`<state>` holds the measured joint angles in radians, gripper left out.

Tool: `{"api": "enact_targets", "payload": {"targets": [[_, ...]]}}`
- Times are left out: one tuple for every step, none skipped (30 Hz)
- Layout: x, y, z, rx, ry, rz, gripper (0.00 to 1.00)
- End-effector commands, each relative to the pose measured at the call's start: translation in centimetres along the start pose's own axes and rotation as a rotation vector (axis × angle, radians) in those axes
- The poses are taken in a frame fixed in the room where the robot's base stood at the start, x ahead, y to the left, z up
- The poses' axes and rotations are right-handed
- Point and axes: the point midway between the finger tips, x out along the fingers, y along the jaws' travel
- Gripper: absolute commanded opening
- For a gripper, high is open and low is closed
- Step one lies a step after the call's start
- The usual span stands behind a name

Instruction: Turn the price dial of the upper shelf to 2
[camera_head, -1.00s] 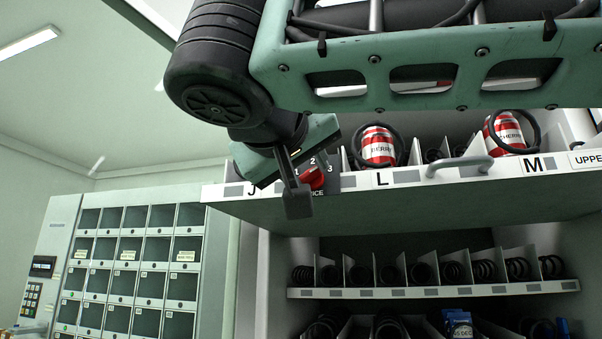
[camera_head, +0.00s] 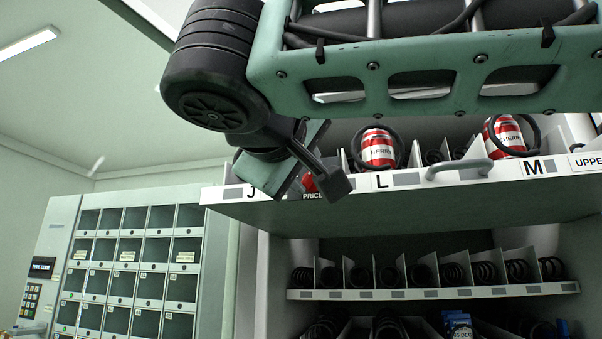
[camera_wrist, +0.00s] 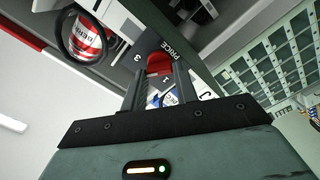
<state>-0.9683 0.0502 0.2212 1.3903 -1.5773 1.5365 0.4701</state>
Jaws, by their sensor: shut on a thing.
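The red price dial (camera_head: 309,183) is on the front edge of the upper shelf (camera_head: 400,205), between the labels J and L. In the head view my gripper (camera_head: 322,182) covers most of it, and its numbers are hidden. In the wrist view the red dial (camera_wrist: 158,64) sits between the two fingers of my gripper (camera_wrist: 160,72), which are shut on it. The printed 3 and 1 show beside the dial there, with the word PRICE near it. The 2 is not visible, and I cannot tell which number the dial points to.
Red-and-white cans (camera_head: 378,149) stand in coils on the upper shelf. A grey handle (camera_head: 458,168) sticks out from its front edge, right of L. A lower shelf (camera_head: 430,292) holds empty coils. A locker cabinet (camera_head: 125,265) stands at the left.

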Motion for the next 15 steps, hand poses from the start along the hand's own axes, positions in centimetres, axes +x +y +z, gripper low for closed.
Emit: {"api": "enact_targets", "payload": {"targets": [[0.04,0.08,-0.04,-0.043,-0.001,0.0,0.07],[0.03,0.06,-0.05,-0.073,-0.001,0.0,0.07],[0.01,0.05,-0.06,-0.111,-0.001,0.0,0.07],[0.02,0.04,-0.06,-0.139,-0.001,0.0,0.07],[0.03,0.04,-0.06,-0.167,-0.001,0.0,0.07],[0.03,0.05,-0.06,-0.203,-0.001,0.0,0.07],[0.02,0.04,-0.07,-0.23,-0.001,0.0,0.07],[0.01,0.03,-0.07,-0.255,-0.001,0.0,0.07],[0.0,0.01,-0.07,-0.289,0.0,-0.001,0.07],[0.01,-0.01,-0.06,-0.315,-0.001,0.0,0.07],[0.02,-0.02,-0.05,-0.338,-0.001,0.0,0.07],[0.02,-0.03,-0.04,-0.368,-0.001,0.0,0.07],[0.01,-0.04,-0.05,-0.389,-0.001,0.0,0.07],[0.0,-0.05,-0.05,-0.41,0.0,0.0,0.07],[-0.01,-0.07,-0.05,-0.435,0.0,-0.001,0.07]]}}
